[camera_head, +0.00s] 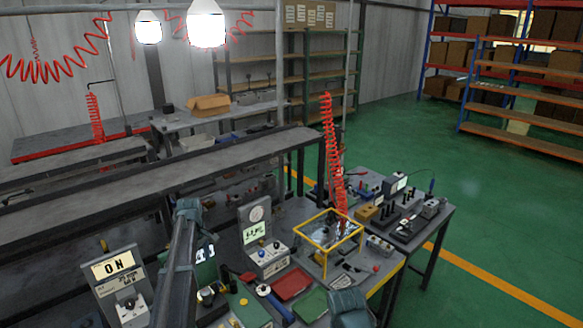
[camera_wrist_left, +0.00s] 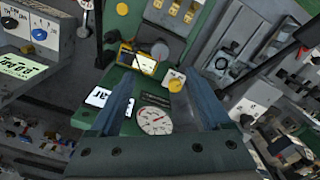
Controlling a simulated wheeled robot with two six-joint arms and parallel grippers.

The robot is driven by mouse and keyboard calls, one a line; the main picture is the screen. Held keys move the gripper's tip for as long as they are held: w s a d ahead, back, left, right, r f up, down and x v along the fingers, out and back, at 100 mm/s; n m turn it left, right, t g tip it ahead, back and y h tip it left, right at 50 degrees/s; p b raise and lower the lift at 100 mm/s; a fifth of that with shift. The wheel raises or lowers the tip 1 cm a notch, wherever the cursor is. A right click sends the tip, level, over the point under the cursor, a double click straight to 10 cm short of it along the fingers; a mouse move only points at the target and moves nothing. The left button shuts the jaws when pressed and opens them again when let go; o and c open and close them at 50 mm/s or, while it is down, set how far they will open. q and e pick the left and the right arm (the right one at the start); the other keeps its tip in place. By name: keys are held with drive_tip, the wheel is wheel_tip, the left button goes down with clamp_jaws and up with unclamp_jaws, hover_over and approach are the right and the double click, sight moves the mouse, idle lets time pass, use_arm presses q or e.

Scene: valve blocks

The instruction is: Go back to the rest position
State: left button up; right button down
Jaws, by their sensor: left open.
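My left gripper (camera_wrist_left: 160,88) is in the left wrist view, with its two dark fingers standing apart and no object held between them. Beyond the fingers is a green test panel with a round white dial gauge (camera_wrist_left: 154,121), a yellow-framed meter (camera_wrist_left: 138,60) and a yellow knob (camera_wrist_left: 175,85). The fingers hide parts of the panel; I cannot tell how far it is from them. In the head view my left arm rises from the bottom left over the workbench.
In the head view an ON sign box (camera_head: 113,268) stands at left. A gauge box (camera_head: 262,245), a red tray (camera_head: 291,284), a green tray (camera_head: 311,305) and a yellow frame (camera_head: 325,213) crowd the bench. Red coiled hose (camera_head: 332,150) hangs above. Green floor (camera_head: 480,215) is clear at right.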

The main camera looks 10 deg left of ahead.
use_arm(q)
drive_tip(key=s+d+f+m+b, duration=0.5)
drive_tip(key=s+d, duration=0.4)
drive_tip(key=d, duration=0.3)
drive_tip(key=s+d+f+m+b, duration=0.5)
drive_tip(key=s+d+m, duration=0.3)
drive_tip(key=d, duration=0.4)
drive_tip(key=s+d+f+m+y+b, duration=0.1)
drive_tip(key=s+d+f+m+b, duration=0.4)
drive_tip(key=s+d, duration=0.5)
drive_tip(key=shift+d+f+m, duration=0.25)
drive_tip(key=shift+d+m, duration=0.55)
drive_tip(key=shift+d, duration=0.3)
drive_tip(key=shift+a, duration=0.1)
